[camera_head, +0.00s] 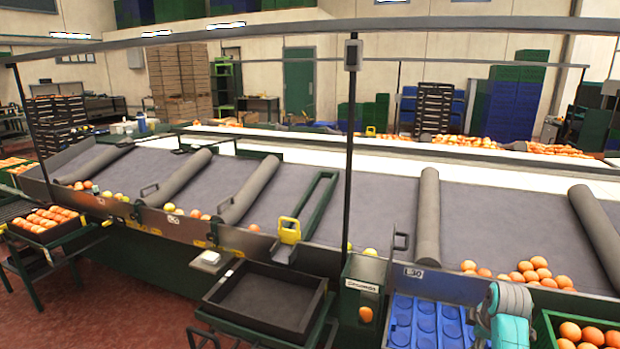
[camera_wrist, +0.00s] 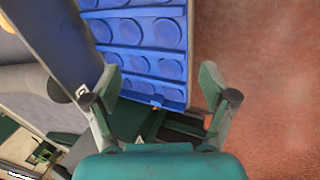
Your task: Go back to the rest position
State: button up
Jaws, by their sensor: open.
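My gripper (camera_wrist: 160,88) is open and empty in the wrist view, its two fingers spread apart. Behind the fingers is a blue tray (camera_wrist: 135,33) with round hollows, and the hollows in view hold no fruit. In the head view my arm shows at the lower right, in front of the blue tray (camera_head: 428,322). The fingertips cannot be made out in the head view.
A green crate of oranges (camera_head: 547,328) stands right of my arm. More oranges (camera_head: 535,268) lie on the sloped sorting table (camera_head: 490,225) behind. An empty black tray (camera_head: 262,297) sits left on a stand. Red floor (camera_wrist: 270,70) is open on the wrist view's right.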

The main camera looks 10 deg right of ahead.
jog(key=s+a+f+m+t, duration=0.1)
jog(key=s+a+f, duration=0.2)
jog(key=a+f, duration=0.4)
jog(key=s+a+f+m+t, duration=0.1)
jog(key=s+a+f+m, duration=0.1)
jog(key=s+a+f, duration=0.35)
jog(key=s+a+f+m+t, duration=0.1)
jog(key=s+a+f+t, duration=0.15)
jog(key=s+a, duration=0.35)
jog(key=s+a+f+m+t, duration=0.1)
jog(key=s+a+f, duration=0.2)
jog(key=s+a, duration=0.35)
jog(key=s+a+r+m+t, duration=0.25)
jog(key=s+a+r, duration=0.25)
jog(key=s+a, duration=0.55)
jog(key=s+a+r+m+t+y, duration=0.2)
jog(key=s+a+r+m, duration=0.1)
jog(key=s+r, duration=1.1)
jog(key=shift+s+r+t, duration=0.3)
jog(key=shift+r, duration=0.6)
